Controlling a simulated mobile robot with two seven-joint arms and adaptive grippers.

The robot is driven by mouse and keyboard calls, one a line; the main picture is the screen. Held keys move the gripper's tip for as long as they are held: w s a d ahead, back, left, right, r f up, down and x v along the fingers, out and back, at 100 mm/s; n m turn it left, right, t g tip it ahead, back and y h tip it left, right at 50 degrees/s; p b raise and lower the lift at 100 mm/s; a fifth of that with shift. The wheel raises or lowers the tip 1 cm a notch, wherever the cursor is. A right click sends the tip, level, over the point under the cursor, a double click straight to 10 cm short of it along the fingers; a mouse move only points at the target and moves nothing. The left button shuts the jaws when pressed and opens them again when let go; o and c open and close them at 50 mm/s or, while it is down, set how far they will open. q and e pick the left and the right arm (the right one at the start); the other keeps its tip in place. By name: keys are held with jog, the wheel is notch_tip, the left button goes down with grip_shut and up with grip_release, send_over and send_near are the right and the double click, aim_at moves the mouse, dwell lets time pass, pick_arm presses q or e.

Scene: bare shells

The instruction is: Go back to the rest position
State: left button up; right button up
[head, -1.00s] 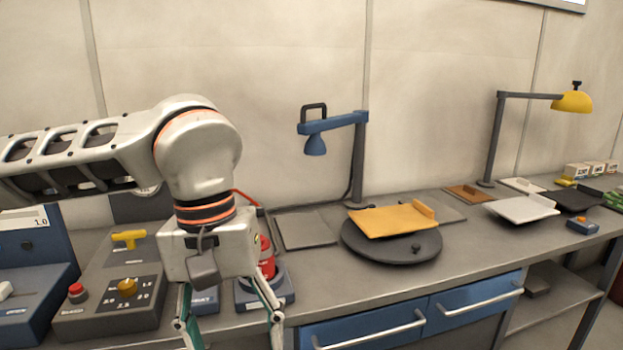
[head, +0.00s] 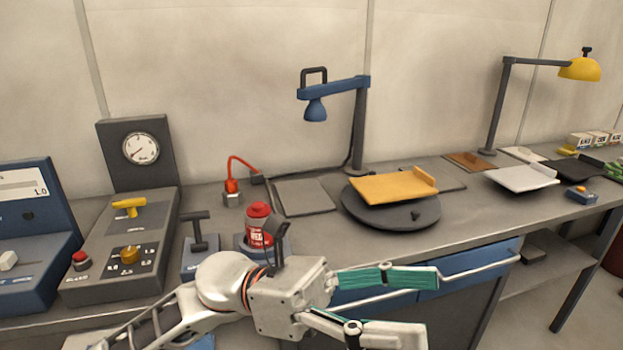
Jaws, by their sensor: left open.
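My left gripper (head: 432,307) is in the lower middle of the head view, in front of the bench's front edge and the blue drawers. Its fingers point right and stand apart, open, with nothing between them. My left arm comes in from the bottom left, low over the near edge of the bench. My right gripper is not in the head view.
A red can (head: 258,226) stands on the bench just behind my left wrist. Left are a console with a yellow handle (head: 128,206) and a gauge (head: 141,148). A yellow tray (head: 392,187) rests on a dark round turntable (head: 375,216) under a blue lamp (head: 335,90).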

pick_arm(q)
jog(key=w+a+f+n+t+h, duration=0.25)
jog(key=w+n+t, duration=0.35)
jog(key=n+t, duration=0.4)
jog(key=w+a+f+n+t+h, duration=0.1)
jog(key=w+a+f+n+t, duration=0.2)
jog(key=w+n+t, duration=0.6)
jog(key=w+a+f+n+t+y, duration=0.2)
jog(key=a+f+n+t+y, duration=0.55)
jog(key=f+n+y, duration=0.7)
jog(key=s+a+f+n+g+y, duration=0.1)
jog(key=s+a+f+n, duration=0.1)
jog(key=a+f+n, duration=0.3)
jog(key=s+a+f+n+g+y, duration=0.1)
jog(key=a+f+n, duration=0.1)
jog(key=f+n, duration=0.35)
jog(key=s+a+f+n+g+y, duration=0.1)
jog(key=s+a+f+n, duration=0.15)
jog(key=f, duration=0.55)
jog(key=s+a+f+n+g+y, duration=0.1)
jog(key=s+a+f+n+g, duration=0.1)
jog(key=s+f, duration=0.3)
jog(key=s+a+f+n+g+y, duration=0.2)
jog(key=s+a+f, duration=0.3)
jog(key=f, duration=0.4)
jog(key=shift+s+a+n+p, duration=0.25)
jog(key=shift+s+n+p, duration=0.1)
jog(key=shift+s+n, duration=0.4)
